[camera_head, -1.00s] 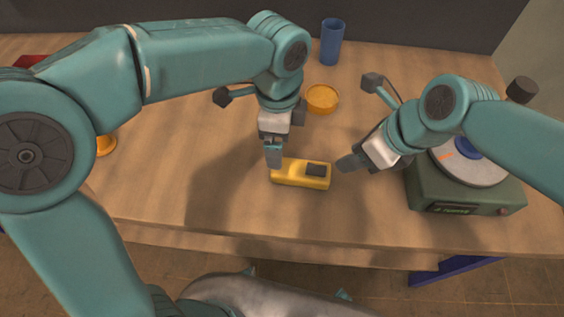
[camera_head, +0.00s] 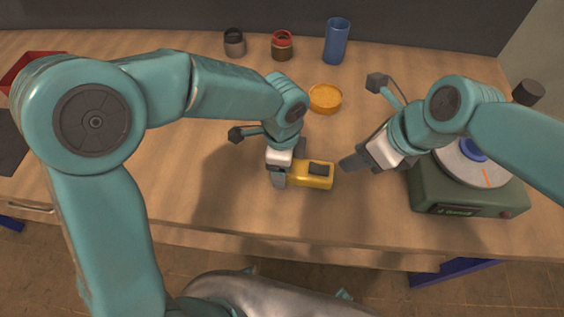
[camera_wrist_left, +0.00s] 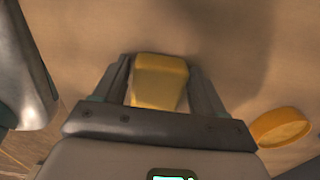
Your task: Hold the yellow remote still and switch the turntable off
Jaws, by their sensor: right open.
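The yellow remote (camera_head: 318,181) lies flat on the table, with a dark patch on top. My left gripper (camera_head: 279,181) is at its left end. In the left wrist view the fingers stand on either side of the remote (camera_wrist_left: 158,82), with a narrow gap showing on the right, so it looks open around it. My right gripper (camera_head: 352,163) is open and empty, between the remote and the turntable. The green turntable (camera_head: 450,195) has a pale platter (camera_head: 470,167) with an orange mark and a blue centre. A small reddish knob (camera_head: 507,213) is on its front. My right arm hides part of it.
An orange round dish (camera_head: 325,98) stands behind the remote and also shows in the left wrist view (camera_wrist_left: 281,128). A blue cup (camera_head: 336,42) and two small jars (camera_head: 282,46) are at the back. The table front centre is clear.

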